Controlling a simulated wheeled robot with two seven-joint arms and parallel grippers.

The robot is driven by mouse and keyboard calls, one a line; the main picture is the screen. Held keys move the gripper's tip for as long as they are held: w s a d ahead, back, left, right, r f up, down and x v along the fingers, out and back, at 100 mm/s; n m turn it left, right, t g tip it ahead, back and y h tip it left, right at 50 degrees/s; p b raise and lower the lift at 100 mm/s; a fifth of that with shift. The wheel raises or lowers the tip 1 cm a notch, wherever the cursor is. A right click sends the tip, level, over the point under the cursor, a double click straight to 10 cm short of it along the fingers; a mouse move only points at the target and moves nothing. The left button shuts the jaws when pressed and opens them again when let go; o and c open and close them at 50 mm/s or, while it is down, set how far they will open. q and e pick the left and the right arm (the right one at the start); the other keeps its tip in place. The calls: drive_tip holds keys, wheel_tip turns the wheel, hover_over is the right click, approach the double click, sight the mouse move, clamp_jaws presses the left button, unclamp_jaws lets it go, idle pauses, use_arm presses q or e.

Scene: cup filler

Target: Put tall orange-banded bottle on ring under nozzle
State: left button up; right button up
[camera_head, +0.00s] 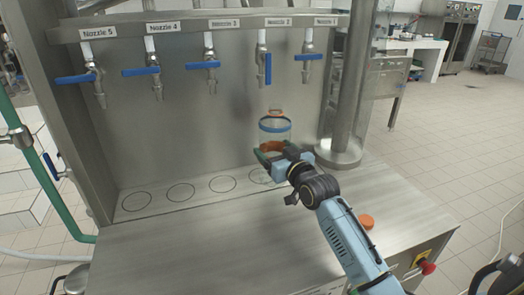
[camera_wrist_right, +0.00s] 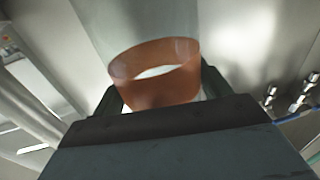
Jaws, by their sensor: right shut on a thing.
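The clear bottle (camera_head: 275,137) has an orange band low down, a blue band higher up and an orange piece at its top. It looks upright, below nozzle 2 (camera_head: 262,38). My right gripper (camera_head: 272,156) is shut around its lower part. In the right wrist view the orange band (camera_wrist_right: 158,90) sits between the two fingers. A dark ring (camera_head: 256,178) is marked on the counter just below the gripper, partly hidden by it. I cannot tell whether the bottle's base touches the counter. My left gripper is not in view.
More rings (camera_head: 181,192) lie in a row to the left, with nothing on them. Several nozzles with blue handles (camera_head: 153,71) hang above. A steel column (camera_head: 345,110) stands close right of the bottle. An orange disc (camera_head: 366,221) lies on the counter, right of my arm.

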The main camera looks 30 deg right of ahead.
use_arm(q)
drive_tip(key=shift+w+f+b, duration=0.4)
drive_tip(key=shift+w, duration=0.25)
use_arm(e)
drive_tip(key=w+f, duration=0.3)
drive_tip(key=w, duration=0.4)
drive_tip(key=shift+w+d+f, duration=0.2)
drive_tip(key=shift+d+f, duration=0.05)
drive_tip(key=shift+d, duration=0.05)
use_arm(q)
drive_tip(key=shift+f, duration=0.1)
use_arm(e)
drive_tip(key=shift+f, duration=0.1)
drive_tip(key=o, duration=1)
